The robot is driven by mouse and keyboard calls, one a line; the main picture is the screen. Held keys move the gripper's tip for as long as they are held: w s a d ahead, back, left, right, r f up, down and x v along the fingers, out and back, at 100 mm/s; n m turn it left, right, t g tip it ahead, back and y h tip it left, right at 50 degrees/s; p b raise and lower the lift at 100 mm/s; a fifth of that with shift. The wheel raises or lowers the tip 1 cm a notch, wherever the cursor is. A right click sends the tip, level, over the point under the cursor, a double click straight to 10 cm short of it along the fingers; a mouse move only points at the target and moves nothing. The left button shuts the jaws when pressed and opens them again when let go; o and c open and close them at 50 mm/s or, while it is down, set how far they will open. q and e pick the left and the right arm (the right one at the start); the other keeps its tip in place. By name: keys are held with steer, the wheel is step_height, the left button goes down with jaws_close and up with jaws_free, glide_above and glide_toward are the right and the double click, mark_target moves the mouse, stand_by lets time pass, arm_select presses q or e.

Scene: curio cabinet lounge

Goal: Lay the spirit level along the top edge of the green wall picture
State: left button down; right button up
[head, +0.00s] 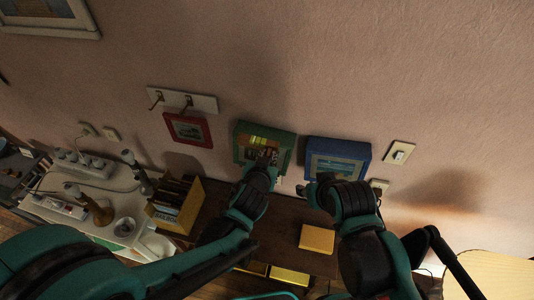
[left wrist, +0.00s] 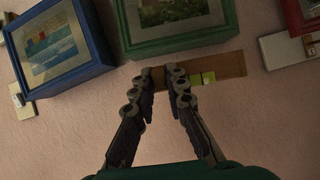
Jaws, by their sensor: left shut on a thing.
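The green wall picture (head: 239,141) hangs between a blue and a red one. In the left wrist view its green frame (left wrist: 180,42) is at the top, upside down. My left gripper (head: 263,164) is in front of the picture in the head view. In the left wrist view the left gripper (left wrist: 162,76) is shut on the spirit level (left wrist: 226,66), a brown bar with a yellow-green vial. The level runs beside the frame's top edge, close to it; I cannot tell whether they touch. My right gripper (head: 306,189) is below the blue picture, its jaws unclear.
The blue picture (head: 366,153) is right of the green one, the red picture (head: 188,130) left, under a hook rail (head: 205,102). A light switch (head: 399,153) is farther right. Below stand a box of books (head: 190,208), a cluttered white table (head: 125,225) and a yellow block (head: 316,239).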

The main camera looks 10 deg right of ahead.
mark_target(270, 148)
arm_select(q)
steer(key=w, duration=0.1)
steer(key=w+d, duration=0.1)
steer(key=w, duration=0.2)
steer(key=shift+w+d+f, duration=0.15)
steer(key=shift+d+f, duration=0.1)
steer(key=shift+d, duration=0.15)
steer(key=b+x, duration=0.2)
steer(key=x, duration=0.3)
steer(key=shift+d+f, duration=0.1)
steer(key=shift+f, duration=0.15)
steer(key=shift+f+b, duration=0.25)
steer(key=shift+b, duration=0.3)
steer(key=c, duration=1.5)
jaws_free()
steer(key=shift+o, duration=0.2)
